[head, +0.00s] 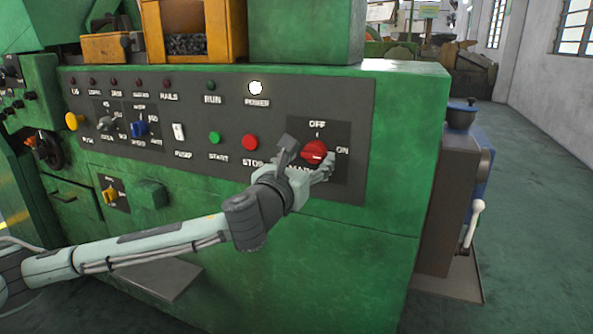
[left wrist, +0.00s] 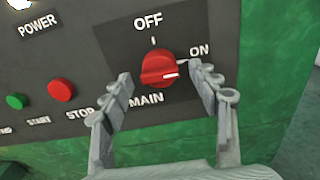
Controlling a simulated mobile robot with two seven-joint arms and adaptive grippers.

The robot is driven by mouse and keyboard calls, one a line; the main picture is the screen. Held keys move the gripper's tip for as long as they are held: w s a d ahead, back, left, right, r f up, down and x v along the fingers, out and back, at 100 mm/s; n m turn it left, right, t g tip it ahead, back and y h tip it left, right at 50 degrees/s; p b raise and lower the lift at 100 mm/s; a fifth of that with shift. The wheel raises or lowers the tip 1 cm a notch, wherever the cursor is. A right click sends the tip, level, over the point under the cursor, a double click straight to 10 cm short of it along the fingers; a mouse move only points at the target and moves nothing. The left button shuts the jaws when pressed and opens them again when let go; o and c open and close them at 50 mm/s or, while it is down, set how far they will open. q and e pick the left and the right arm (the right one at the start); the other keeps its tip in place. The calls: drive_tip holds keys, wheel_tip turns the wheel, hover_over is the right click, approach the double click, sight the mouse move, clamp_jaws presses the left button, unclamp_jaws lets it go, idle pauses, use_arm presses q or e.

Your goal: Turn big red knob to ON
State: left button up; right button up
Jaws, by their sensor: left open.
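The big red knob (head: 315,151) is on the dark control panel, between the OFF label above it and the ON label to its right. In the left wrist view the knob (left wrist: 157,68) has a white pointer line aimed right, close to the ON tick and slightly below it. My left gripper (head: 308,155) is open at the knob. In the left wrist view its fingers (left wrist: 163,82) stand apart, one on each side of the knob's lower part. Contact with the knob cannot be told. My right gripper is not in view.
The POWER lamp (head: 256,88) glows white. The red STOP button (head: 250,142) and green START button (head: 215,137) are left of the knob. The green machine (head: 420,130) ends to the right, beside a grey cabinet (head: 450,190). Floor beyond is clear.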

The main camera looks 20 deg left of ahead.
use_arm(q)
drive_tip(key=s, duration=0.9)
drive_tip(key=shift+s+a, duration=0.2)
drive_tip(key=shift+s, duration=0.2)
drive_tip(key=shift+f, duration=0.1)
